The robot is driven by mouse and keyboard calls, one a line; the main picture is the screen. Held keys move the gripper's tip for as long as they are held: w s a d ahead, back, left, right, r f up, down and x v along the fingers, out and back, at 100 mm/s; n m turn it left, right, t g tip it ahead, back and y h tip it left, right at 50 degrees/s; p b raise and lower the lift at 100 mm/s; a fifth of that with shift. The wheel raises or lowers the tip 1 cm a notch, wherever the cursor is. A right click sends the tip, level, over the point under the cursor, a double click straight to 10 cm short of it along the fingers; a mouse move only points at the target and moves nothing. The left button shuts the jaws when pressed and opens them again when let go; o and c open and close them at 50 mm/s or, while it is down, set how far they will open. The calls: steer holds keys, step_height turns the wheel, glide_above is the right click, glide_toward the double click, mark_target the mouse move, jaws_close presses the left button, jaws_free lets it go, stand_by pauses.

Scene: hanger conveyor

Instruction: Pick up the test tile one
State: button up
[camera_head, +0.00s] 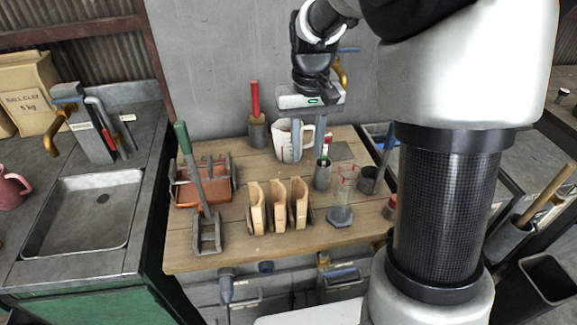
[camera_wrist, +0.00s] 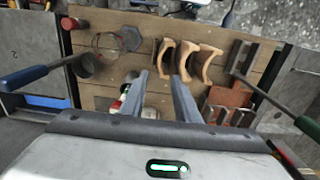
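Three tan, curved test tiles stand upright in a row near the front middle of the table: a left one (camera_head: 256,208), a middle one (camera_head: 278,205) and a right one (camera_head: 299,203). No number is readable, so I cannot tell which is tile one. In the wrist view they appear reversed, at the top centre: right (camera_wrist: 164,56), middle (camera_wrist: 184,62) and left (camera_wrist: 207,66). My gripper (camera_head: 312,142) is open and empty, above the back of the table near a white measuring jug (camera_head: 288,140). In the wrist view its fingers (camera_wrist: 161,80) point toward the tiles, apart from them.
A clear cylinder on a hexagonal base (camera_head: 340,213) stands right of the tiles. A green-handled tool (camera_head: 194,165) leans at their left, by a reddish block in a metal frame (camera_head: 188,192). A red-handled tool (camera_head: 256,100) stands at the back. Bare wood lies before the tiles.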

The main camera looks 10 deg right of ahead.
mark_target(305, 197)
steer(key=f, duration=1.1)
steer(key=f+b, duration=0.1)
steer(key=f, duration=0.5)
steer(key=shift+s, duration=0.25)
steer(key=shift+c, duration=0.2)
jaws_close()
